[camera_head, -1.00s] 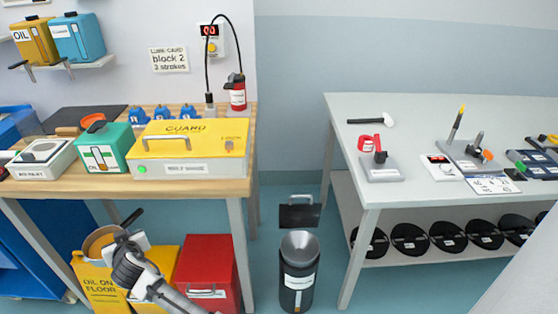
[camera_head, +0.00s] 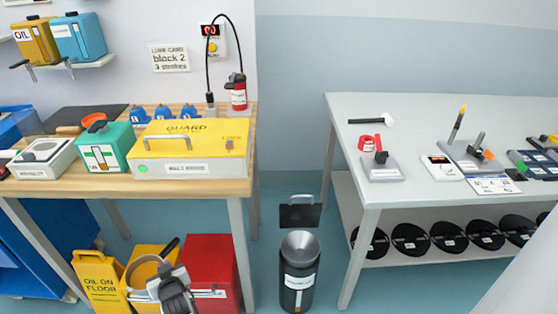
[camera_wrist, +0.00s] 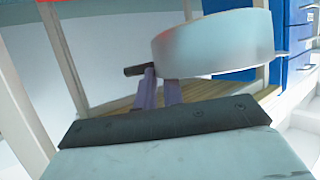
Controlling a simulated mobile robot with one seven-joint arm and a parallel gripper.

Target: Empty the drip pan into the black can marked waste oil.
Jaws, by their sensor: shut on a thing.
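The drip pan (camera_head: 143,271), round and pale with a tan inside, is held in front of the yellow cabinet in the head view. Its dark handle sticks up to the right. In the wrist view the pan (camera_wrist: 213,45) shows its pale outer wall, so its contents are hidden there. My gripper (camera_wrist: 160,85) is shut on the pan, at its handle side; my wrist partly covers it in the head view. The black can (camera_head: 298,278) stands on the floor to the right, apart from the pan, with a grey funnel-shaped top and a white label too small to read.
A wooden bench (camera_head: 205,190) with a yellow guard box stands above and behind the pan. A red cabinet (camera_head: 212,262) stands between pan and can. A yellow floor sign (camera_head: 97,283) is at left. A grey table (camera_head: 420,125) stands right of the can. Floor around the can is clear.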

